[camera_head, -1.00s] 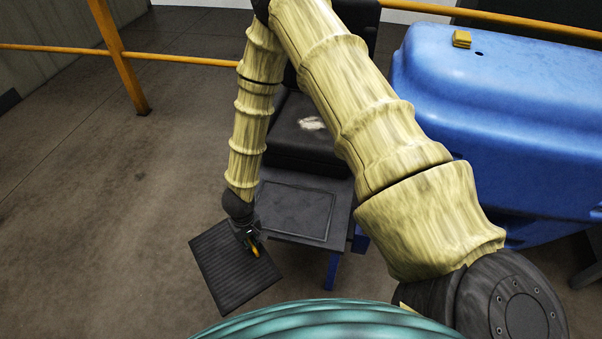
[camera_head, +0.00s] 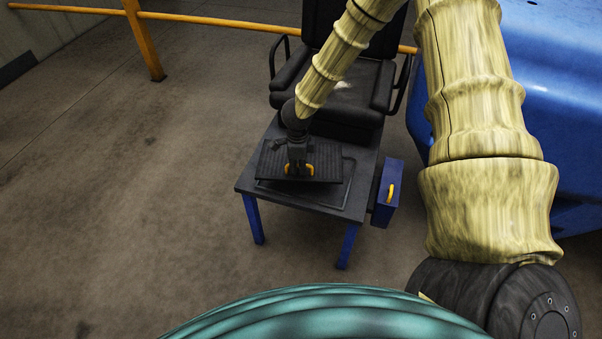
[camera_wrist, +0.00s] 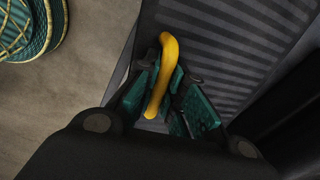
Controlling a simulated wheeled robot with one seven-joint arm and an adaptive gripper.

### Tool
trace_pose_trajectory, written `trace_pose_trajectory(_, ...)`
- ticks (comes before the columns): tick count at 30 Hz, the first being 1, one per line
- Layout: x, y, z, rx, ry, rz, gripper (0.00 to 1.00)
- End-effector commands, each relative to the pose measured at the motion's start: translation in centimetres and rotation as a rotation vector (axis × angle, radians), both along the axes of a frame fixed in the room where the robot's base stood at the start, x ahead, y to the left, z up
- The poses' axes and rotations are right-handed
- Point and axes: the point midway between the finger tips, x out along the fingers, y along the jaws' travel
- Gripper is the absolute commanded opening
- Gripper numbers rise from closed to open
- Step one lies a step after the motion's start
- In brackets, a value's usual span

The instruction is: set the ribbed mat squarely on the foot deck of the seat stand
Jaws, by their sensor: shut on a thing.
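The dark ribbed mat (camera_head: 270,158) is over the foot deck (camera_head: 330,209) of the black seat stand. My gripper (camera_head: 298,168) is shut on the mat's yellow handle, which shows in the wrist view (camera_wrist: 168,52) between green finger pads. The mat's ribs (camera_wrist: 245,40) fill the upper right there. In the head view the mat lies toward the back left of the deck's outlined rectangle, whose front and right borders stay visible. Whether the mat touches the deck I cannot tell. My wrist hides part of the mat's back edge.
The black seat (camera_head: 350,105) with armrests stands directly behind the deck. A blue box (camera_head: 385,205) with a yellow handle is at the deck's right side. A large blue housing (camera_head: 555,100) is at the right. A yellow rail (camera_head: 210,21) runs behind. The floor at left is clear.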

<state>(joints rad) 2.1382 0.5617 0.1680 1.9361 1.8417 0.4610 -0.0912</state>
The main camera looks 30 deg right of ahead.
Motion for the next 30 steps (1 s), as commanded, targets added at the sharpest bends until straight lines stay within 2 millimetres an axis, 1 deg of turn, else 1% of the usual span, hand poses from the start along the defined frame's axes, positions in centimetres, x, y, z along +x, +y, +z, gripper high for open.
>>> trace_pose_trajectory(1, 0.3, -0.4, -0.6, -0.001, -0.004, -0.06, 0.0)
trace_pose_trajectory(3, 0.4, -0.9, -0.7, -0.001, -0.004, -0.136, 0.0)
trace_pose_trajectory(6, 0.5, -1.3, -0.7, -0.003, -0.004, -0.206, 0.0)
trace_pose_trajectory(9, 0.5, -1.5, -0.7, -0.003, -0.004, -0.24, 0.0)
trace_pose_trajectory(17, 0.5, -1.6, -1.6, -0.004, -0.004, -0.245, 0.0)
trace_pose_trajectory(30, 0.5, -1.5, -4.7, -0.004, -0.003, -0.243, 0.0)
